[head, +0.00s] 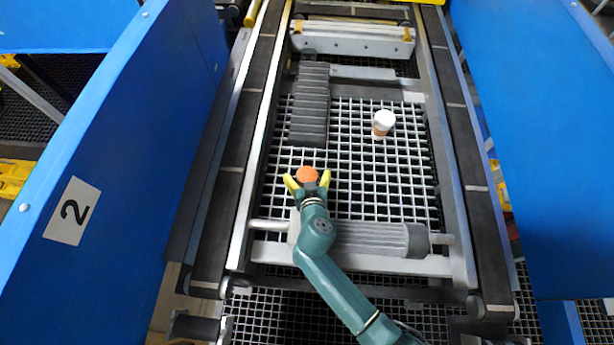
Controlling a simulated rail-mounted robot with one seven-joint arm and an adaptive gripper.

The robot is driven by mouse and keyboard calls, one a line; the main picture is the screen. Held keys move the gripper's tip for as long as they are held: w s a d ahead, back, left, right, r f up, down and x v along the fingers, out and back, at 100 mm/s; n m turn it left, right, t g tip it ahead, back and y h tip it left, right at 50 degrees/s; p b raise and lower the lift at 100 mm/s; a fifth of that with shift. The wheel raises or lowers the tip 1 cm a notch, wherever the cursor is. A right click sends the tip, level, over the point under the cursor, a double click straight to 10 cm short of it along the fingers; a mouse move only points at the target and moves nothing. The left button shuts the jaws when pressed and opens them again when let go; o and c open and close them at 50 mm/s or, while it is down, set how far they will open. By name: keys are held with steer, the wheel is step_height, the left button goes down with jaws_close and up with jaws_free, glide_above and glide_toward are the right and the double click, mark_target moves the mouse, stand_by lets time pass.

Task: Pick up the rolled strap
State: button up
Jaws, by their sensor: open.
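An orange round object (306,174), which looks like the rolled strap, lies on the white grid floor between the rails. My gripper (308,181) has its two yellow fingertips spread apart, one to the left and one to the right of the orange object's near side. The gripper is open. The object's near edge is partly hidden by the gripper, and I cannot tell whether the fingers touch it or how high they are above the grid.
A small brown bottle with a white cap (383,122) stands on the grid to the right and farther back. A grey ribbed block (309,105) lies behind the orange object. A grey cylinder (370,240) crosses the near end. Blue walls (110,150) flank the conveyor.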

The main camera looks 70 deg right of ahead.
steer(key=shift+w+d+f, duration=0.2)
steer(key=shift+d+f, duration=0.05)
steer(key=shift+d, duration=0.2)
steer(key=shift+s+a, duration=0.1)
steer(key=shift+c, duration=0.6)
steer(key=c, duration=1.2)
